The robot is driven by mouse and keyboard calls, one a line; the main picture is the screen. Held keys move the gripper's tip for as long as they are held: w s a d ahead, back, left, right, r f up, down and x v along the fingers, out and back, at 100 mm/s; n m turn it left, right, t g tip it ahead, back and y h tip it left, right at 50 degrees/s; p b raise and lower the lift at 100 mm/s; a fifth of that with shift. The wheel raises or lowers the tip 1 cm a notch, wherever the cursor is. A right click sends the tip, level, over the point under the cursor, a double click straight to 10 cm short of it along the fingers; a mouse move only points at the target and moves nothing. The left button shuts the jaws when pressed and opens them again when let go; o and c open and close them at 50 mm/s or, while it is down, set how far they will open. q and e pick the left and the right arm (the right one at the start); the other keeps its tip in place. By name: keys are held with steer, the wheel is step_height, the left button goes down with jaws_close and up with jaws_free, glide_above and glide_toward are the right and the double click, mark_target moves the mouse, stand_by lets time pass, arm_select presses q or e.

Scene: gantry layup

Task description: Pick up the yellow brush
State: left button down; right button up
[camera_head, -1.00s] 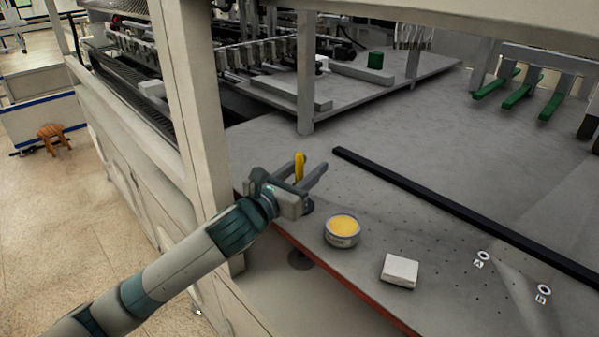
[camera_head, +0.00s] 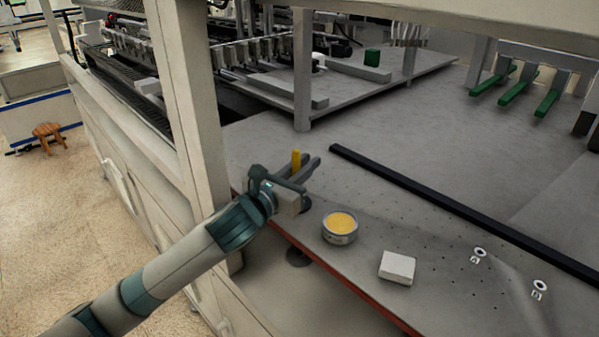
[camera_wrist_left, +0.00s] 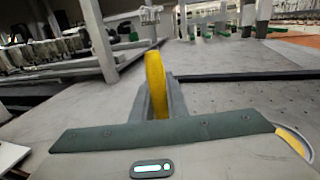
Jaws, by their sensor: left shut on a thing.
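The yellow brush (camera_head: 296,160) stands upright between the fingers of my left gripper (camera_head: 302,170), over the left part of the grey table. My left gripper is shut on it. In the left wrist view the brush's yellow handle (camera_wrist_left: 155,82) rises between the fingers (camera_wrist_left: 158,100), leaning slightly. The brush's lower part is hidden by the gripper, so I cannot tell whether it touches the table. My right gripper is not in view.
A round tin with yellow contents (camera_head: 340,228) and a white block (camera_head: 397,268) sit right of the gripper. A long black bar (camera_head: 450,203) crosses the table behind them. A pale frame post (camera_head: 190,110) stands close on the left. The table behind the bar is mostly clear.

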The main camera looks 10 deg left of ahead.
arm_select(q)
steer(key=shift+r, duration=0.15)
